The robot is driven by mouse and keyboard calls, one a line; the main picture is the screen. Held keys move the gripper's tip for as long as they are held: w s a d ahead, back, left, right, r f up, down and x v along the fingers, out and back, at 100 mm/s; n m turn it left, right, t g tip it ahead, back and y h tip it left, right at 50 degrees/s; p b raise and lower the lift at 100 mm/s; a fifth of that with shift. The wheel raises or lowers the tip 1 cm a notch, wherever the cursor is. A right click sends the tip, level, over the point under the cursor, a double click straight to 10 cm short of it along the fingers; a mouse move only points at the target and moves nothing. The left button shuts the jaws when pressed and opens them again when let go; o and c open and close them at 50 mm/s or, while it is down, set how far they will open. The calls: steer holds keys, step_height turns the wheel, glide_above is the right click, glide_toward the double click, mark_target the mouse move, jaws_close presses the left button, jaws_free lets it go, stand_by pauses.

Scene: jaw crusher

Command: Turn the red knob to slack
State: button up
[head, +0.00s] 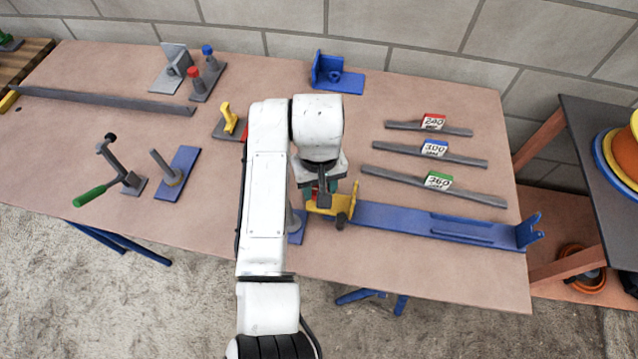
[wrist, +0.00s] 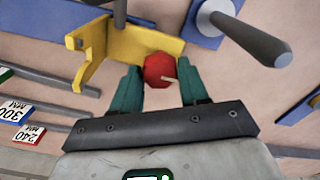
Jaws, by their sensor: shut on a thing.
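A red faceted knob (wrist: 159,70) with a small pale pointer sits beside a yellow bracket (wrist: 130,45) in the wrist view. My gripper (wrist: 160,86) has its green fingers on both sides of the knob and is shut on it. In the head view my gripper (head: 321,190) is over the yellow bracket (head: 347,204) at the left end of a long blue rail, and my arm hides most of the knob there. The slack mark cannot be made out. Another red-topped post (head: 193,73) stands at the back left.
The blue rail (head: 400,218) runs right to an upright end. Grey bars with 240, 300 and 360 tags (head: 437,181) lie behind it. A grey post (wrist: 250,30) on a blue plate stands close to my gripper. A green-handled crank (head: 90,197) stands left.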

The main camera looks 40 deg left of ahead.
steer(key=c, duration=0.3)
steer(key=shift+r+p, duration=0.1)
steer(key=shift+p, duration=0.35)
steer(key=n+p, duration=0.3)
steer(key=shift+d+r, duration=0.1)
steer(key=shift+r, duration=0.05)
steer(key=n+p, duration=0.3)
steer(key=n, duration=0.1)
steer(key=shift+n+p, duration=0.3)
steer(key=shift+p, duration=0.05)
steer(key=n+p, duration=0.2)
steer(key=n, duration=0.3)
steer(key=shift+f, duration=0.2)
steer(key=n, duration=0.5)
steer(key=shift+s+p, duration=0.1)
steer(key=shift+p, duration=0.25)
steer(key=shift+n, duration=0.3)
